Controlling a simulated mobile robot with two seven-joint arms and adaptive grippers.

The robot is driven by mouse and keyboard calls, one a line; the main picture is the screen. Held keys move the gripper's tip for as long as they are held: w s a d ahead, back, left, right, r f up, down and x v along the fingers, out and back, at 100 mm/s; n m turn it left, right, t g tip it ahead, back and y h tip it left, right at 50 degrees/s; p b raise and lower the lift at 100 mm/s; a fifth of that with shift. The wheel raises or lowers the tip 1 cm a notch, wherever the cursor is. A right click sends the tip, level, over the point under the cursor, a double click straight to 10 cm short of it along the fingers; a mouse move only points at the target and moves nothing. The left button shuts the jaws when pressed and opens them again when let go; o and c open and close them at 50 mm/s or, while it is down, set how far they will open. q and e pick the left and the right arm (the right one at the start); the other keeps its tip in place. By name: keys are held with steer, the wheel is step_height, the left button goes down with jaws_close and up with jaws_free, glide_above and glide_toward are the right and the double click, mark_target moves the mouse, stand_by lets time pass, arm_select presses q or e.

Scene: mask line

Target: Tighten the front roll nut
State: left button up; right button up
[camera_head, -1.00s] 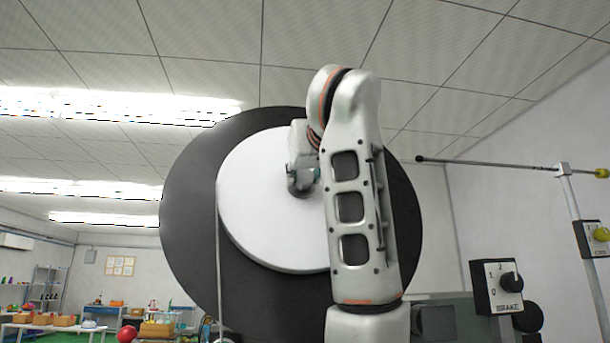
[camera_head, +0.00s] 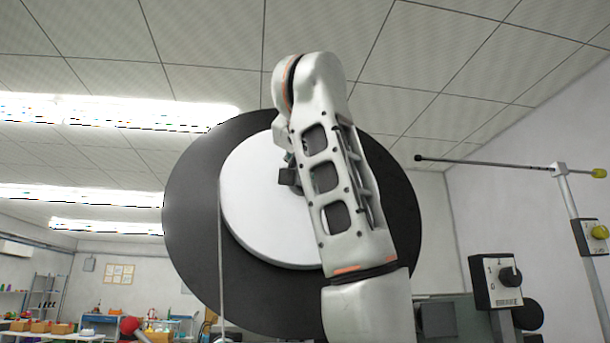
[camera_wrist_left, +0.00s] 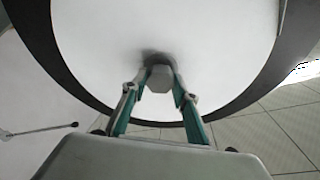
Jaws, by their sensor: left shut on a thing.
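The front roll is a white roll (camera_head: 255,215) against a larger black disc (camera_head: 190,225), facing me in the head view. The grey nut (camera_wrist_left: 159,77) sits at the middle of the white face in the left wrist view. My left gripper (camera_wrist_left: 158,90) has its two teal-sided fingers closed around this nut, one on each side. My right gripper is in neither view.
A box with a black knob (camera_head: 510,276) stands at the right, beside a post with a yellow-knobbed box (camera_head: 594,236). A thin rod (camera_head: 490,163) reaches toward the roll from the post. White web (camera_head: 221,270) hangs down at the roll's left. Tables and shelves are far behind.

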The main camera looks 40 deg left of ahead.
arm_select(q)
steer(key=m+h, duration=0.1)
steer(key=m, duration=0.5)
steer(key=m+g+h, duration=0.1)
steer(key=m, duration=0.4)
steer(key=m+h, duration=0.1)
steer(key=m, duration=0.5)
steer(key=shift+r+m+p, duration=0.25)
steer(key=shift+m+p, duration=0.05)
steer(key=shift+p, duration=0.05)
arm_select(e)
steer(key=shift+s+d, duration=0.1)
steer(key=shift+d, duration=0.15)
arm_select(q)
steer(key=shift+g, duration=0.4)
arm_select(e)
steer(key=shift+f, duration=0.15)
arm_select(q)
steer(key=shift+m, duration=0.3)
steer(key=o, duration=1.1)
steer(key=shift+a, duration=0.15)
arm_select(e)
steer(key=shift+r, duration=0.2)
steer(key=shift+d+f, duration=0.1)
arm_select(q)
steer(key=shift+f, duration=0.1)
